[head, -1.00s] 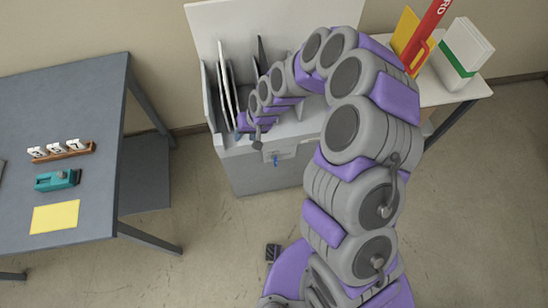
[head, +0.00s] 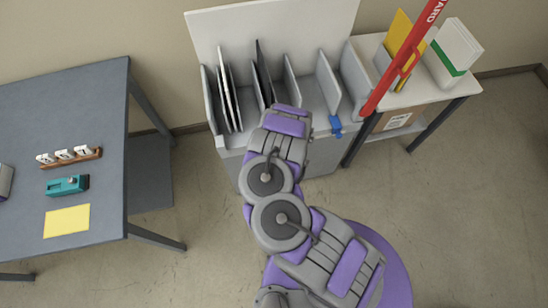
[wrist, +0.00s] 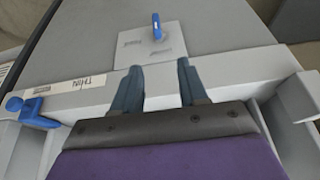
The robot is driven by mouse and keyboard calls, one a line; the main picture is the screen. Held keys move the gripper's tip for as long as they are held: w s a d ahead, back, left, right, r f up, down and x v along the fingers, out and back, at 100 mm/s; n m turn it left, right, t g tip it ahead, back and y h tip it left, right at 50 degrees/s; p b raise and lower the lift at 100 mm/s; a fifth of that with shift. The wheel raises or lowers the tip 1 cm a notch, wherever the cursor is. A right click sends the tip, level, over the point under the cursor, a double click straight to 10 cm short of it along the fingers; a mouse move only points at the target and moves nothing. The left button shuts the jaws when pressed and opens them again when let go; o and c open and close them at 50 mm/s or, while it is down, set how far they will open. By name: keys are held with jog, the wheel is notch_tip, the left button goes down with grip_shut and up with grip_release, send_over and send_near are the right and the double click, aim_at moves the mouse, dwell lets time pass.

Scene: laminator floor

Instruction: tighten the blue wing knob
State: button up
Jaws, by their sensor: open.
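The blue wing knob (wrist: 157,26) stands out from a light plate (wrist: 150,50) with small markings on the grey front of the machine, in the upper middle of the wrist view. My gripper (wrist: 160,70) is open, its two dark blue-grey fingers apart and empty. The fingertips point toward the plate, with the knob beyond them and apart from them. In the head view my arm reaches over the grey bin unit (head: 318,160) and hides the knob and my fingers.
A blue clip-like part (wrist: 35,112) sits beside a "THIN" label; it appears at the bin's right in the head view (head: 336,126). Upright dividers (head: 330,80) stand inside. A red bar (head: 405,58) slants over the right table. A grey table (head: 60,140) stands left; floor between is clear.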

jog(key=b+x, duration=0.5)
jog(key=b, duration=0.1)
jog(key=b+x, duration=0.5)
jog(key=b, duration=0.1)
jog(key=b+x, duration=0.6)
jog(key=shift+w+d, duration=0.15)
jog(key=shift+d, duration=0.15)
jog(key=shift+w+a+f, duration=0.25)
jog(key=shift+f, duration=0.35)
grip_shut()
